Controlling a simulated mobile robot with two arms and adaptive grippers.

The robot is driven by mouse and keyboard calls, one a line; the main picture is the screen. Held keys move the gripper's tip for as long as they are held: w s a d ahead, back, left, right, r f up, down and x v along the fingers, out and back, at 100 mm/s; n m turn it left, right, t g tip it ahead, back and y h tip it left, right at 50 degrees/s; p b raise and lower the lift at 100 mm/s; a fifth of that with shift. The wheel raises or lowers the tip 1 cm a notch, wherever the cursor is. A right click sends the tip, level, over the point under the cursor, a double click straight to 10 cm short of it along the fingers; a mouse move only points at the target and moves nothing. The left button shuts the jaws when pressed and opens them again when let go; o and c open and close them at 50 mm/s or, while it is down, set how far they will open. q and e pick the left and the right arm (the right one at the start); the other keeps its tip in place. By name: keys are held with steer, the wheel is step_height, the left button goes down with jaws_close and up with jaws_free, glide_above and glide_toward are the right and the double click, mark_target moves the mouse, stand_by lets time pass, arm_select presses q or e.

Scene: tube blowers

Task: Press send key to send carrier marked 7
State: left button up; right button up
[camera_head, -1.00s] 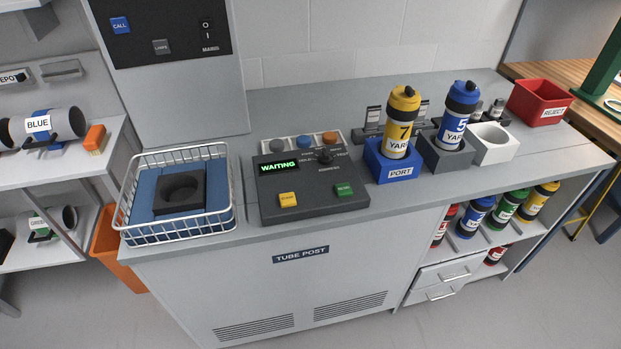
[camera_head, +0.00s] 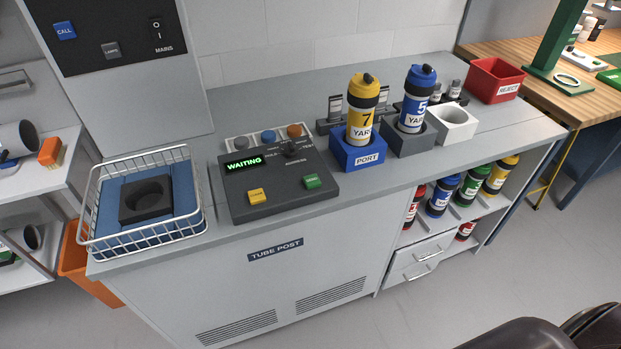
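A dark part of my own body shows at the bottom right, but neither gripper can be made out.
A blue carrier marked 5 (camera_head: 416,100) stands in a grey holder (camera_head: 408,139), with an empty white holder (camera_head: 454,124) to its right. A red REJECT bin (camera_head: 496,80) is farther right. A wire basket (camera_head: 144,232) is left of the panel. The floor before the cabinet is clear.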

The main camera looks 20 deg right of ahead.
jaws_close()
stand_by(1.4)
